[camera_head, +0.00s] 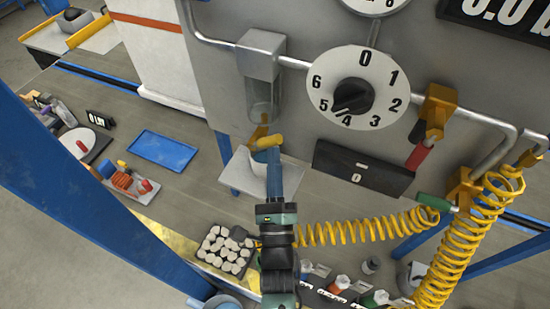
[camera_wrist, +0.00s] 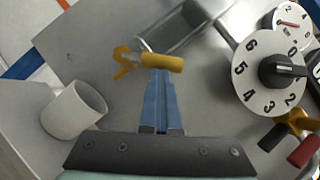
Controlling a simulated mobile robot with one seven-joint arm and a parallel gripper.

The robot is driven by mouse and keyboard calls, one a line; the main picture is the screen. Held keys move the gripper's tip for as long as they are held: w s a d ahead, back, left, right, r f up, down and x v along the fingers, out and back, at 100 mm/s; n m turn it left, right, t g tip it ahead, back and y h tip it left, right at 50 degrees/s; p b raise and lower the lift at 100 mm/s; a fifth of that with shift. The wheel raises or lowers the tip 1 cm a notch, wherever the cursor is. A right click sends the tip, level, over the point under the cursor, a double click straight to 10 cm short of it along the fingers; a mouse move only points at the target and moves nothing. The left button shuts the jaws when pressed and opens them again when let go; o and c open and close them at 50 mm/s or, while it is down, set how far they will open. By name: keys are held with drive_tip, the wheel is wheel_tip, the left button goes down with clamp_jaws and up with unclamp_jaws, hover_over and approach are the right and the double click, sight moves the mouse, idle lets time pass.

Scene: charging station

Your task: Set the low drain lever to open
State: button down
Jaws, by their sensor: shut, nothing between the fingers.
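The low drain lever is most likely the yellow handle (camera_head: 267,142) under the clear bowl of the grey filter unit (camera_head: 261,55). In the wrist view the yellow handle (camera_wrist: 162,62) lies roughly level across the picture, with a yellow forked fitting (camera_wrist: 125,62) at its left. My gripper (camera_head: 273,154) has blue fingers closed together with nothing between them. In the wrist view the fingertips (camera_wrist: 160,73) are right at the handle and overlap it; I cannot tell whether they touch. The clear bowl (camera_wrist: 170,25) is just beyond.
A white cup (camera_wrist: 75,112) stands left of my fingers. A yellow coiled hose (camera_head: 365,228) crosses right of my arm. A blue tray (camera_head: 162,150) lies left.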

sight(270, 141)
drive_tip(key=shift+w+a+r+n+g+y+p, duration=0.2)
drive_tip(key=shift+a+r+n+g+y+p, duration=0.2)
drive_tip(key=shift+r+n+p, duration=0.45)
drive_tip(key=shift+w+a+r+n+g+y+p, duration=0.2)
drive_tip(key=shift+a+r+n+g+y+p, duration=0.3)
drive_tip(key=shift+n+p, duration=0.55)
drive_tip(key=shift+w+a+r+n+g+y+p, duration=0.25)
drive_tip(key=shift+r+n+p, duration=0.55)
drive_tip(key=shift+p, duration=0.25)
drive_tip(key=shift+a, duration=0.1)
